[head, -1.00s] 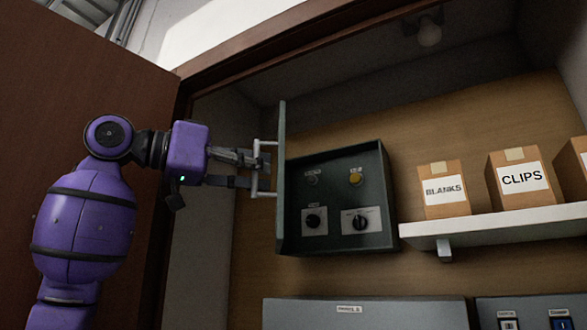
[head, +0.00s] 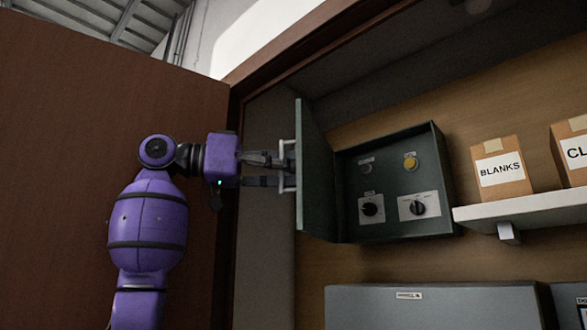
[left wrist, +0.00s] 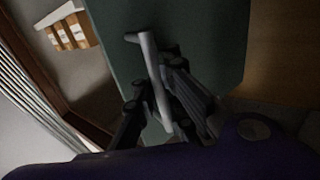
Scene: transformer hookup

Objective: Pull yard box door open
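The yard box door (head: 313,172) is a dark green panel hinged on the left side of a green control box (head: 440,190). It stands swung out, seen nearly edge-on, with the box interior exposed. A pale bar handle (head: 283,145) is on its outer face and also shows in the left wrist view (left wrist: 150,60). My left gripper (head: 286,169) is at this handle, its fingers on either side of the bar and seemingly closed on it. The exact finger contact is partly hidden. My right gripper is not in view.
Inside the box are a yellow button (head: 410,162) and two black knobs. A white shelf (head: 535,209) with cardboard boxes (head: 502,172) is at right. A grey cabinet (head: 430,308) is below. A large brown door (head: 95,130) stands behind my left arm.

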